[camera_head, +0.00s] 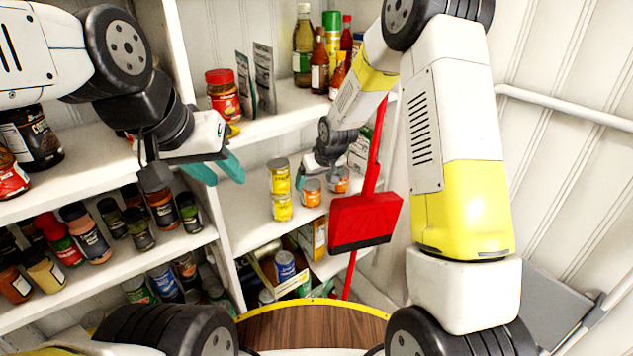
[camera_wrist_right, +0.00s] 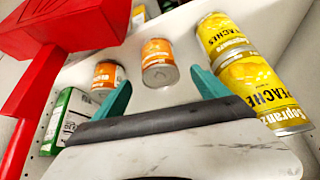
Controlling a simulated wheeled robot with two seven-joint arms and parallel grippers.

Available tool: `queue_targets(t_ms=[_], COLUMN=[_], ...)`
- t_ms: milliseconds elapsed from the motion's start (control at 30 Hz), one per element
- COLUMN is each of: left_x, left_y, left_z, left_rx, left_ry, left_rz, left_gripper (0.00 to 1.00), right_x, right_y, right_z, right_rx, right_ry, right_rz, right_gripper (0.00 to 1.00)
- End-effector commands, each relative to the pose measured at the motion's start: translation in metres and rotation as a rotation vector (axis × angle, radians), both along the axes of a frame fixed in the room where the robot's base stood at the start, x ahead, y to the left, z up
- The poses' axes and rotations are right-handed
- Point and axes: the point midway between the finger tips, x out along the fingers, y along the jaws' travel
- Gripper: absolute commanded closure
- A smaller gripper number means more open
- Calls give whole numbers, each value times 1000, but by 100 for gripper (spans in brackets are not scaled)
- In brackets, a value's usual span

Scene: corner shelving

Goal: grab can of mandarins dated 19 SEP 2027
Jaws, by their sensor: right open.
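Two small orange-labelled cans stand on the middle corner shelf in the head view, one nearer (camera_head: 311,190) and one further right (camera_head: 340,180). In the right wrist view one orange can (camera_wrist_right: 159,60) lies between the finger lines and the other (camera_wrist_right: 106,75) is outside them. No date is readable on either can. My right gripper (camera_wrist_right: 159,78) is open and empty, facing the middle orange can; its fingers hardly show in the head view. My left gripper (camera_head: 217,173) is open and empty in front of the left shelves.
Stacked yellow peach cans (camera_head: 280,180) stand beside the orange cans and close to one right finger in the wrist view (camera_wrist_right: 262,92). A red dustpan (camera_head: 365,220) hangs at the right. A green box (camera_wrist_right: 70,118) stands near the other finger.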

Motion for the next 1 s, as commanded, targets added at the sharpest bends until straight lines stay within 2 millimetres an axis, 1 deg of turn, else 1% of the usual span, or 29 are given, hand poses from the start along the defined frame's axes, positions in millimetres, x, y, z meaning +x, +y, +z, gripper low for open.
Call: queue_targets(t_ms=[267,400,500,600,833,967,1000], left_x=[0,0,0,0,0,0,0], left_y=[0,0,0,0,0,0,0], left_z=[0,0,0,0,0,0,0], left_rx=[0,0,0,0,0,0,0], left_ry=[0,0,0,0,0,0,0], left_rz=[0,0,0,0,0,0,0], left_gripper=[64,64,64,64,64,64,64], right_x=[12,19,25,28,28,28,28], right_y=[5,8,11,12,12,12,12], right_z=[-29,-50,-60,-66,-66,-66,-66], right_rx=[-1,-2,-1,-1,0,0,0], right_ry=[3,4,2,2,1,1,1], right_rz=[0,0,0,0,0,0,0], right_gripper=[15,15,15,15,15,41,48])
